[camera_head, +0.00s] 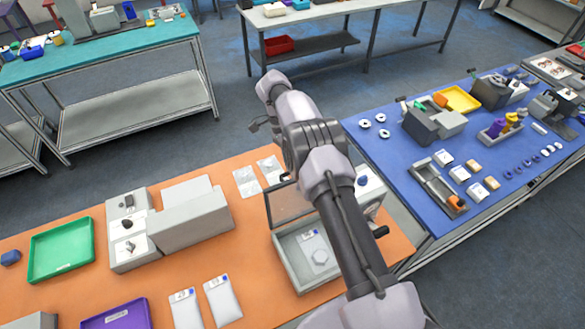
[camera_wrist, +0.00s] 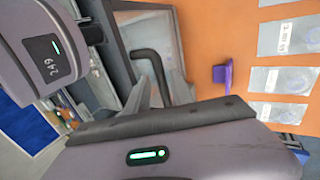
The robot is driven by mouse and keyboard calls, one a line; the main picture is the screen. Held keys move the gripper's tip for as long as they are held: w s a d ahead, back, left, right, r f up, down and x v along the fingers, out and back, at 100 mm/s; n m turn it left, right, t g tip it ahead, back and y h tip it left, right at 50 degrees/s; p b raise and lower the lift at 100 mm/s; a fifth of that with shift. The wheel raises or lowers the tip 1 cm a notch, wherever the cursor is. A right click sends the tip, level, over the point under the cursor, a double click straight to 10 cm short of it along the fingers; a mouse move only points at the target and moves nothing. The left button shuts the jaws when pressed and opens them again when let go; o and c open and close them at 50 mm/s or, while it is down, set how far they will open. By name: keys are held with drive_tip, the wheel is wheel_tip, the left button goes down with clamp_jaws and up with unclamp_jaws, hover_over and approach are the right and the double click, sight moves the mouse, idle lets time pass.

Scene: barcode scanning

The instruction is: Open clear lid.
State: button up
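The clear lid (camera_head: 290,205) has a dark frame and a see-through pane. In the head view it stands raised along the back edge of an open grey box (camera_head: 283,262), and my arm covers its right part. A white sheet with a hexagon outline (camera_head: 320,258) lies in the box. In the wrist view a grey-framed clear panel (camera_wrist: 122,30) shows at the top, with a dark curved bar in front of it.
The orange table (camera_head: 240,270) also carries a grey machine (camera_head: 190,222), a green tray (camera_head: 62,250), a purple tray (camera_head: 115,316) and several flat packets (camera_head: 223,298). A blue table (camera_head: 390,150) with many parts stands to the right, across a narrow gap.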

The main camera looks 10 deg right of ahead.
idle(0.3)
wheel_tip(320, 180, up, 4)
drive_tip(key=shift+w+f+b, duration=0.1)
drive_tip(key=shift+f+b, duration=0.1)
drive_tip(key=shift+b, duration=0.1)
drive_tip(key=s+d+r+b, duration=0.1)
drive_tip(key=s+b, duration=0.3)
drive_tip(key=s, duration=1.2)
drive_tip(key=shift+d+r, duration=0.25)
drive_tip(key=shift+d, duration=0.1)
